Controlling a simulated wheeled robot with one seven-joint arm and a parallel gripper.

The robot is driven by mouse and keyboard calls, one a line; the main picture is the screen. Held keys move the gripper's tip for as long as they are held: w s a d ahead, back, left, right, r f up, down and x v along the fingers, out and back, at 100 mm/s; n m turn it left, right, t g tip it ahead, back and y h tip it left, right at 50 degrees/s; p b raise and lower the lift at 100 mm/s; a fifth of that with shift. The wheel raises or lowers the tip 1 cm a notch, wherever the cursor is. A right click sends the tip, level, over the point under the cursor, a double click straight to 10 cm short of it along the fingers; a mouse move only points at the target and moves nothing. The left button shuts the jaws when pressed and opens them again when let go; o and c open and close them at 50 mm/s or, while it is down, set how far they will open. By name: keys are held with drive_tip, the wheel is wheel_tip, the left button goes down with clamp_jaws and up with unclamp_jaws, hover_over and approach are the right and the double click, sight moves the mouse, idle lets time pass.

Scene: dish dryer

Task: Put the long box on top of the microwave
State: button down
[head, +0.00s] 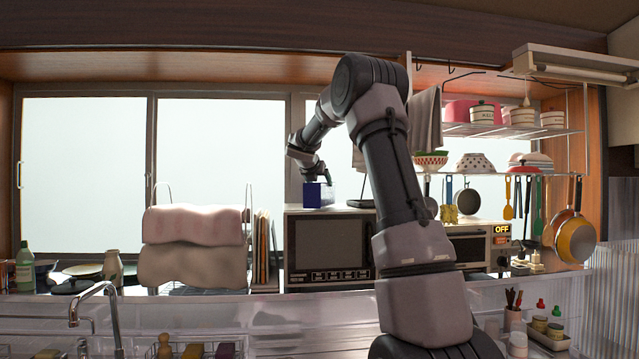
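The microwave (328,243) stands on the counter behind the sink, in the middle of the head view, with its dark door facing me. A small blue box (313,195), seen nearly end-on, is at the left part of the microwave's top. I take it for the long box; its length is hidden by the viewing angle. Its lower edge is at or just above the top surface; I cannot tell whether it touches. My gripper (322,179) is at the box's upper side, reaching down from the left. Its fingers are too small and dark to tell open from shut.
A dark object (361,203) lies on the microwave's top to the right, partly behind my arm. A rack with folded towels (193,245) stands left of the microwave. A toaster oven (470,243) is to the right, below hanging shelves (510,131). A faucet (100,292) rises in front.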

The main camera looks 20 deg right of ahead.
drive_tip(key=shift+f, duration=0.5)
unclamp_jaws()
drive_tip(key=shift+f, duration=0.1)
drive_tip(key=v, duration=1.1)
drive_tip(key=s+a+f+m+g+y, duration=0.1)
drive_tip(key=s+a+f+m+y, duration=0.2)
drive_tip(key=s+m, duration=0.7)
drive_tip(key=s+a+f+m+g+y, duration=0.1)
drive_tip(key=s+a+f+m+y, duration=0.2)
drive_tip(key=s+a+f+m, duration=0.3)
drive_tip(key=s+a+f+m+y, duration=0.3)
drive_tip(key=s+m, duration=1.3)
drive_tip(key=s, duration=0.8)
drive_tip(key=a+f, duration=0.1)
drive_tip(key=a, duration=0.1)
drive_tip(key=shift+a+f+g+y, duration=0.3)
drive_tip(key=shift+a+g+y, duration=0.1)
